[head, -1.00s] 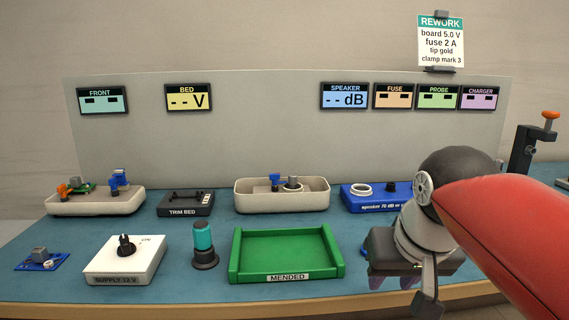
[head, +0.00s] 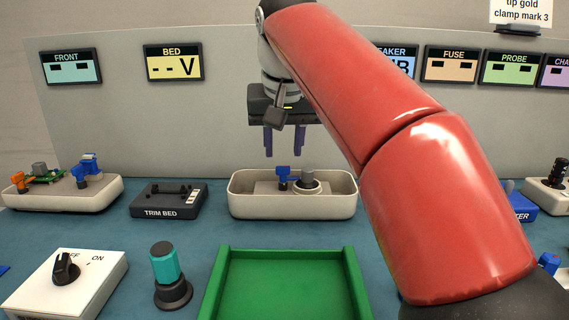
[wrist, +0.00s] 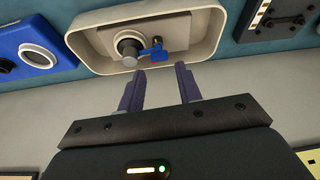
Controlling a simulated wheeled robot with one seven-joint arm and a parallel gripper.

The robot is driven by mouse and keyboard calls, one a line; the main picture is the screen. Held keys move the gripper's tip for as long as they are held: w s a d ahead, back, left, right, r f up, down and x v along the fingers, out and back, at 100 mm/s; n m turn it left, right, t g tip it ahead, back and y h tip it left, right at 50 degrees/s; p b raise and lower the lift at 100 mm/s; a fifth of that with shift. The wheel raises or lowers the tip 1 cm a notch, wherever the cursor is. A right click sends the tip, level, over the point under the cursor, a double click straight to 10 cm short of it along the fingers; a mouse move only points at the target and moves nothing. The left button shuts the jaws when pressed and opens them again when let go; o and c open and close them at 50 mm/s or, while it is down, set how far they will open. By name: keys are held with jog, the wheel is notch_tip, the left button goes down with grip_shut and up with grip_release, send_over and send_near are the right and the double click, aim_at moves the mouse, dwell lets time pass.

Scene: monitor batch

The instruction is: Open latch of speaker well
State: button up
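The cream tray (head: 240,205) at the middle of the bench has a blue latch (head: 283,175) on its floor. A grey cylinder (head: 307,177) stands in a round pale well just right of the latch. In the wrist view the tray (wrist: 205,40) is upside down, with the blue latch (wrist: 152,53) beside the cylinder (wrist: 130,48). My gripper (head: 286,148) is open and empty. It hangs above the tray, its purple fingers pointing down, apart from the latch. The fingers also show in the wrist view (wrist: 161,82).
The TRIM BED box (head: 168,200) stands left of the tray. Another cream tray (head: 70,200) is far left. The display panel (head: 220,130) rises behind.

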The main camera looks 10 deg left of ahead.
aim_at(283, 167)
jog(key=b+x, duration=0.1)
jog(key=x, duration=0.3)
jog(key=shift+w+f, duration=0.1)
jog(key=shift+f, duration=0.1)
jog(key=c, duration=0.7)
